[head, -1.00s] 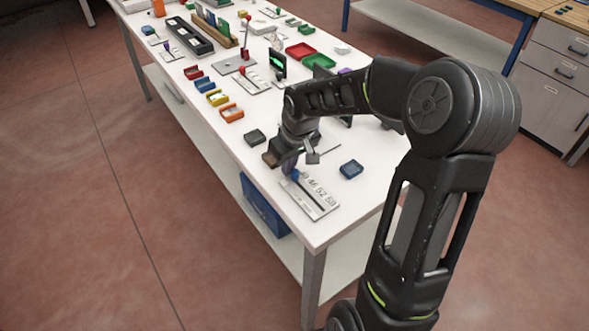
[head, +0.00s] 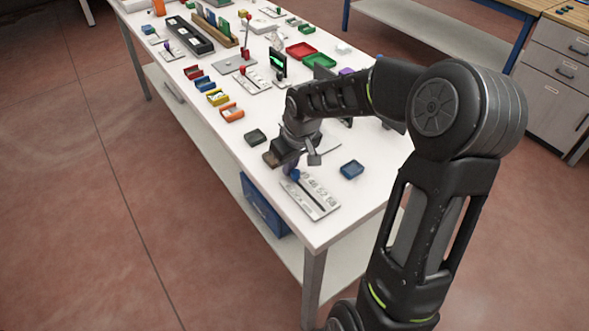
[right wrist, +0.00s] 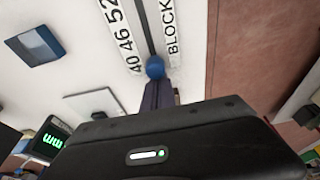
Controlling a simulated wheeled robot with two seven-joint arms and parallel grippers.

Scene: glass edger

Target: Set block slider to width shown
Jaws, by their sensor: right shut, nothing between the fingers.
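The block slider is a white plate (head: 321,203) with a dark slot, near the table's front corner. In the right wrist view, the plate (right wrist: 190,14) shows the word BLOCK and numbers including 40, 46 and 52. Its blue knob (head: 294,175) is at the 40 end of the slot; it also shows in the right wrist view (right wrist: 155,68). My right gripper (head: 290,164) is shut and empty, right by the knob; I cannot tell whether they touch. A small display (head: 278,64) with green characters stands farther back; its value is unreadable here. My left gripper is out of view.
Yellow (head: 217,97) and orange (head: 231,112) bins line the left edge. The table's front edge is close to the slider.

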